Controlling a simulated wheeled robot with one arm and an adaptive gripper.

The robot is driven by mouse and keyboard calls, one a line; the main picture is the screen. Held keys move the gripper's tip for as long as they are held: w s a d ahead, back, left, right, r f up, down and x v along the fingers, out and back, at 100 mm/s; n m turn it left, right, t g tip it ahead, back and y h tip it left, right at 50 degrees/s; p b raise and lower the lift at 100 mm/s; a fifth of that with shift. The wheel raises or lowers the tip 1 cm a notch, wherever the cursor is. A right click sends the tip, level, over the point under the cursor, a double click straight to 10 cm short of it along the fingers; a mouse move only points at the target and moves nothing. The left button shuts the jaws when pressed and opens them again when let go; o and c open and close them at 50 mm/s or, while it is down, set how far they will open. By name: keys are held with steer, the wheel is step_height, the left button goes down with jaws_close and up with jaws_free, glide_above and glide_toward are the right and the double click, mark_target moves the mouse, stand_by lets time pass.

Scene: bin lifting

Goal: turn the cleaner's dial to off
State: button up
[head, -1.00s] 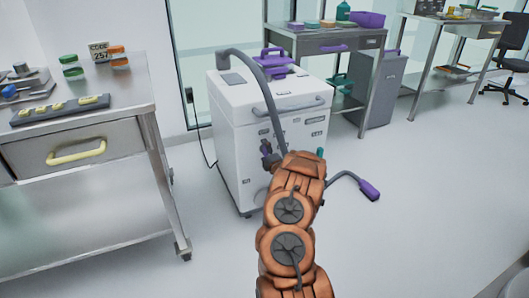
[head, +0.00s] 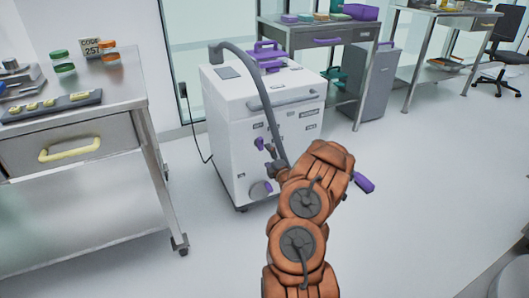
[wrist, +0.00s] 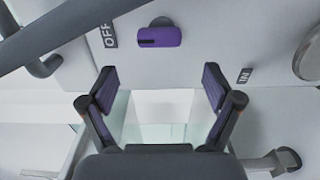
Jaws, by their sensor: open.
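The cleaner (head: 228,99) is a white wheeled cabinet with a grey hose over its front. In the wrist view, the purple dial (wrist: 160,37) is a short bar with a dark mark at its left end. An OFF label (wrist: 108,36) is left of the dial, on the side of the dark mark. My gripper (wrist: 160,88) is open and empty, its purple-padded fingers apart and below the dial in the picture, not touching it.
The grey hose (head: 257,85) runs down the front and crosses the wrist view's upper left. An IN label (wrist: 245,76) and a round grey part (wrist: 309,55) are at its right. A steel table (head: 120,88) stands left; open floor (head: 430,190) lies right.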

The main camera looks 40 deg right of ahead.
steer(key=shift+v, duration=1.55)
steer(key=w+a+r+m+g+y+p, duration=0.1)
steer(key=w+a+r+g+y+p, duration=0.1)
steer(key=w+a+r+p, duration=0.35)
steer(key=w+a+r+m+g+y+p, duration=0.1)
steer(key=w+a+r+g+p, duration=0.1)
steer(key=a+r, duration=0.55)
steer(key=s+a+r+m+g+y+p, duration=0.1)
steer(key=s+a+r+m+g+p, duration=0.15)
steer(key=a+r, duration=0.4)
steer(key=s+a+r+m+g+y+p, duration=0.1)
steer(key=s+a+r+g+p, duration=0.1)
steer(key=a+r+p, duration=0.4)
steer(key=s+a+r+m+g+p, duration=0.3)
steer(key=s+a+r, duration=0.4)
steer(key=s, duration=0.7)
steer(key=s+a+r+m+g+p, duration=0.3)
steer(key=s+a+r, duration=0.4)
steer(key=s, duration=0.7)
steer(key=s+a+r+m+g+p, duration=0.3)
steer(key=s+a+r+p, duration=0.4)
steer(key=s, duration=0.7)
steer(key=shift+a+r+g+y, duration=0.4)
steer(key=shift+a+r+g, duration=0.2)
steer(key=shift+r, duration=0.2)
